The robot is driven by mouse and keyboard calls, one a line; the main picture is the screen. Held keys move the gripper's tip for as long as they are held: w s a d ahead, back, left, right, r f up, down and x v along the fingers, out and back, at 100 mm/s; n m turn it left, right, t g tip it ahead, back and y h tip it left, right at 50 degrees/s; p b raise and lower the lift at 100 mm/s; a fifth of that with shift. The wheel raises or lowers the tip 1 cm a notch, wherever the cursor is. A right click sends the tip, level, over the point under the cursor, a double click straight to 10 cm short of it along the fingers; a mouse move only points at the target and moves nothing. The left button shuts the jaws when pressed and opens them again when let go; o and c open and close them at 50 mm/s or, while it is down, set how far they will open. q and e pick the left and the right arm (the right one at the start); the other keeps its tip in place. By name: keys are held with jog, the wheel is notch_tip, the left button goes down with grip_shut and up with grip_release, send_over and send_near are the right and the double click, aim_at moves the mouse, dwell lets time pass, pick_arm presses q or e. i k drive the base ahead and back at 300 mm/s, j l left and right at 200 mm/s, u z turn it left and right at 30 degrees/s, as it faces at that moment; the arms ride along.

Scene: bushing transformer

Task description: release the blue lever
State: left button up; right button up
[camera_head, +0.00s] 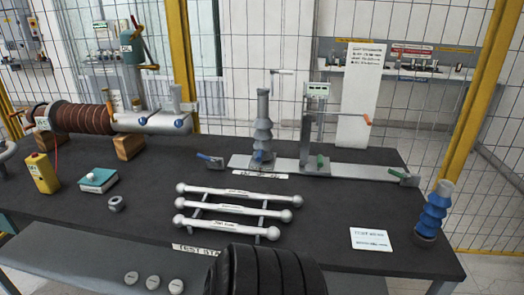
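A small lever with a blue handle (209,158) sits at the left end of a flat grey metal base plate (350,170) on the dark workbench. Neither of my grippers is in view.
A rack of three bars (238,210), teal box (98,180), yellow controller (43,173) and blue insulator (434,212) occupy the workbench (335,215).

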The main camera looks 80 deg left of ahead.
aim_at(217, 162)
jog(key=u, duration=3.15)
